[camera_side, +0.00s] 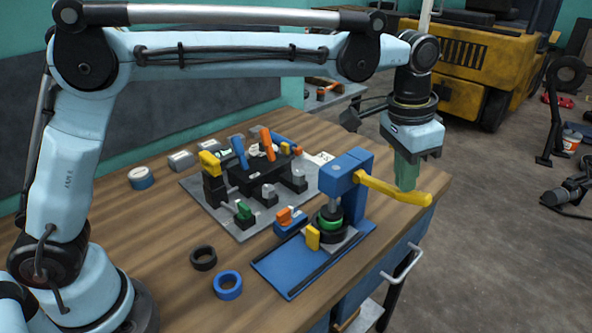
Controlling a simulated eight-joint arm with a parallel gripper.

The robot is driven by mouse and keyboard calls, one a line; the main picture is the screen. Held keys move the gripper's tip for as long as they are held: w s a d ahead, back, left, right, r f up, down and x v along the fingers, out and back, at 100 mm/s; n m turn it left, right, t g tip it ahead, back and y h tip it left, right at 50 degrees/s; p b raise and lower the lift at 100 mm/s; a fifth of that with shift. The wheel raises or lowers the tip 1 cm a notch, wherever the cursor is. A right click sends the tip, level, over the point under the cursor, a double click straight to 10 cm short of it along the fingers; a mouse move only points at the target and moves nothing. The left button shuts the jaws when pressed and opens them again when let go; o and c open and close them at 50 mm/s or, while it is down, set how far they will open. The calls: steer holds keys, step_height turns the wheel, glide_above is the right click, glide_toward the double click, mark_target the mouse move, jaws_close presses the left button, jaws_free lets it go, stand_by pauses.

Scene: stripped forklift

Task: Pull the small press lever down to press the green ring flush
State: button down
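The small blue press (347,172) stands on a blue base plate (283,272) near the table's right edge. Its yellow lever (385,189) sticks out to the right, sloping slightly down in the picture, with a thicker rounded end. The green ring (329,221) sits under the press ram on a dark round seat; whether it is flush is too small to tell. My gripper (406,181) points down at the lever's outer half. Its greenish fingers overlap the lever in the picture; contact is unclear. The fingers look like one block, so any gap between them is hidden.
A grey plate (243,233) with clamps and coloured handles lies left of the press. A black ring (203,258), a blue ring (227,285) and a blue-and-white roll (141,178) lie on the wooden table. A yellow forklift (478,62) stands behind. Open floor lies right of the table.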

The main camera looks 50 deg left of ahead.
steer(key=shift+a+f, duration=0.1)
steer(key=shift+f, duration=1.6)
steer(key=shift+r, duration=4.85)
step_height(320, 180, up, 5)
